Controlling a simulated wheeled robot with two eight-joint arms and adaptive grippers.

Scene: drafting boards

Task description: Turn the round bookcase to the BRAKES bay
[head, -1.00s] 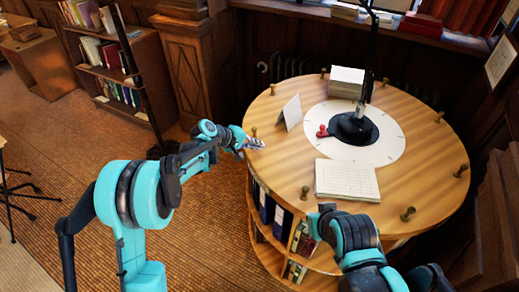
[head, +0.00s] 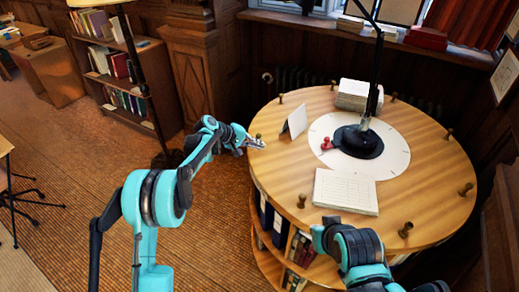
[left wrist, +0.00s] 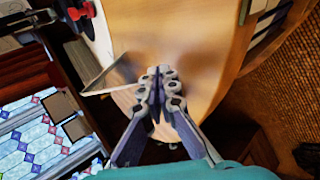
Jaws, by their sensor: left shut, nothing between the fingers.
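The round bookcase (head: 275,170) has a light wood top with several knob-like pegs around its rim and book bays below. Dark binders (head: 272,217) and books (head: 298,245) show in its front bays; no BRAKES label is readable. My left gripper (head: 262,144) is shut and empty at the left rim, close beside a rim peg (head: 258,136); whether it touches the peg I cannot tell. In the left wrist view its closed fingertips (left wrist: 160,75) lie in front of the wood top (left wrist: 185,35). My right arm shows at the lower right; its fingers are not visible.
A floor lamp and bookshelf (head: 115,68) stand left.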

